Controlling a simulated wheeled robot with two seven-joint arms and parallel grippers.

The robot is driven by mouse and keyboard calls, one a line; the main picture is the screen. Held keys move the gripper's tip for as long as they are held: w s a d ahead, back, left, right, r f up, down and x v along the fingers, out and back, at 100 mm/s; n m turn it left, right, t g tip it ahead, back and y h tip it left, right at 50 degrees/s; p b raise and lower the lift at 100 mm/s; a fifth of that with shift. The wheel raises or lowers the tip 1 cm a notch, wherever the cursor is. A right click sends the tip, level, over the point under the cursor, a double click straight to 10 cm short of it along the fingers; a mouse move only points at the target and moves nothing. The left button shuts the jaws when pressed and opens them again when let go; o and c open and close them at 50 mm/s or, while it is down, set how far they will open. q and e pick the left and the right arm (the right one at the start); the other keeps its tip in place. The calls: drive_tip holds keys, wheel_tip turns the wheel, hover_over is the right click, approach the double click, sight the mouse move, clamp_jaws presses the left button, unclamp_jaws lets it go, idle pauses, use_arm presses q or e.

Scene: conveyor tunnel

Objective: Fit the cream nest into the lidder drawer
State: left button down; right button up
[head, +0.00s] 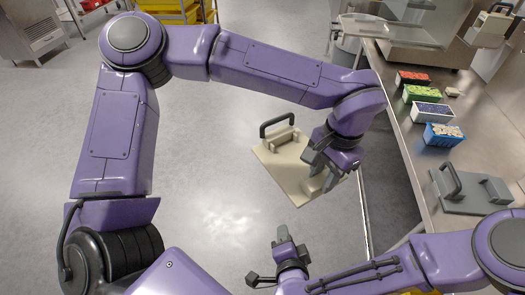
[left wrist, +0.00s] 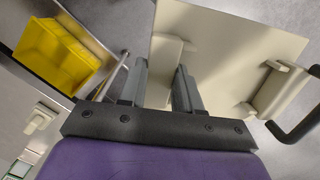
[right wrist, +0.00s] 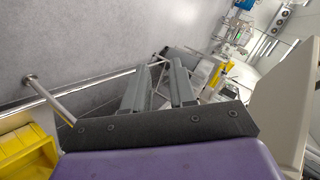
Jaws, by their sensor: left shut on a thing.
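The cream nest (head: 280,168) is a flat cream plate with raised blocks and a dark loop handle. My left gripper (head: 322,172) is shut on one of its blocks and holds it in the air beside the counter. The nest (left wrist: 235,40) also shows in the left wrist view, with the block between the fingers. My right gripper (head: 284,240) is empty, low in the head view, apart from the nest; its fingers (right wrist: 158,88) stand apart in the right wrist view. I cannot make out the lidder drawer for certain.
The steel counter (head: 410,150) runs along the right. On it are a grey plate with a handle (head: 472,188) and several small bins, including a green one (head: 416,93) and a blue one (head: 443,134). Yellow crates (head: 180,12) stand at the back. The floor at left is clear.

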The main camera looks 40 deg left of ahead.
drive_tip(key=w+a+r+m+t+y, duration=0.1)
drive_tip(key=a+r+t, duration=0.1)
drive_tip(key=a+r, duration=0.45)
drive_tip(key=a+r+m+t+y, duration=0.15)
drive_tip(key=a+r, duration=0.25)
drive_tip(key=r, duration=0.5)
drive_tip(key=m+t+h, duration=0.2)
drive_tip(key=m, duration=0.1)
approach(274, 122)
drive_tip(key=s+a+f, duration=0.1)
drive_tip(key=s+a, duration=0.1)
drive_tip(key=s, duration=0.1)
drive_tip(key=shift+t+h, duration=0.35)
drive_tip(key=shift+h, duration=0.3)
drive_tip(key=x, duration=0.4)
drive_tip(key=d+x, duration=0.1)
drive_tip(key=x, duration=0.8)
drive_tip(key=shift+w+d+r, duration=0.2)
drive_tip(key=shift+w+d, duration=0.05)
drive_tip(key=shift+w, duration=0.2)
drive_tip(key=shift+c, duration=0.2)
